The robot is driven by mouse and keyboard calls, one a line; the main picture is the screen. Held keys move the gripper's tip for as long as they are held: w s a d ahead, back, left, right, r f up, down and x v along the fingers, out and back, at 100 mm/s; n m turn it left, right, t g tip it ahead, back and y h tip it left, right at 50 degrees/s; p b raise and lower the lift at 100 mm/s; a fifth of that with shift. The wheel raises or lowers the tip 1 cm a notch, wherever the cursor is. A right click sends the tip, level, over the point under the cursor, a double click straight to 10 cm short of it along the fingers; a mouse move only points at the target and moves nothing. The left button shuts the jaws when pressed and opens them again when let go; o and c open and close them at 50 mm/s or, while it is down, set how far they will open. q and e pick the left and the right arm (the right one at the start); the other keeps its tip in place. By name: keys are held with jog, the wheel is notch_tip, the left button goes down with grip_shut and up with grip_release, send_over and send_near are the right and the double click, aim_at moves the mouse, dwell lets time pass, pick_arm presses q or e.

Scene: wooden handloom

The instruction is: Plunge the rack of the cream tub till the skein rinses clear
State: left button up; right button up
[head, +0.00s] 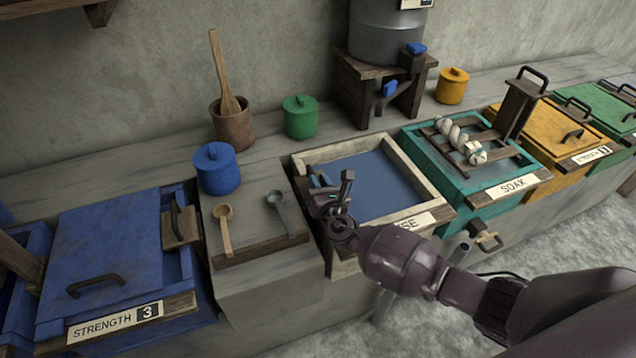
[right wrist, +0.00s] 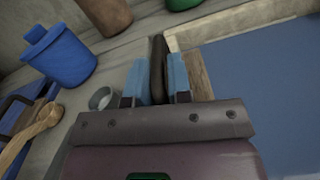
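The cream tub (head: 431,181) stands mid-counter with a label ending in "SE" and flat, opaque blue liquid inside; no skein shows in it. My right gripper (head: 321,181) is at its left side. In the right wrist view its blue finger pads (right wrist: 158,82) close on both sides of a dark upright bar (right wrist: 158,60), seemingly the rack's handle. Any rack below the liquid is hidden. The one skein (head: 460,139) I see, off-white and twisted, lies on the slatted rack of the teal tub (head: 424,158), labelled SOAK. My left gripper is out of view.
Left of the cream tub are a blue lidded jar (head: 217,170), a wooden spoon (head: 223,226), a grey ladle (head: 281,212) and a blue tub (head: 110,250) marked STRENGTH 3. A green jar (head: 299,118) stands behind. A yellow tub (head: 555,130) is at right.

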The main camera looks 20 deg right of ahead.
jog(key=shift+a, duration=0.1)
grip_shut()
jog(key=shift+r+p, duration=0.3)
jog(key=shift+r, duration=0.2)
notch_tip(320, 180, up, 7)
jog(key=p, duration=0.5)
jog(key=shift+w+a+r, duration=0.1)
jog(key=shift+r, duration=0.05)
pick_arm(q)
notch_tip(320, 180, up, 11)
jog(key=p, duration=0.5)
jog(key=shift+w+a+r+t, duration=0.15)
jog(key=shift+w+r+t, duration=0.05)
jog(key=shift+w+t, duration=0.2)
pick_arm(e)
notch_tip(320, 180, up, 7)
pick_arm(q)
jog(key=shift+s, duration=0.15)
pick_arm(e)
jog(key=o, duration=0.7)
grip_release()
jog(key=shift+a, duration=0.15)
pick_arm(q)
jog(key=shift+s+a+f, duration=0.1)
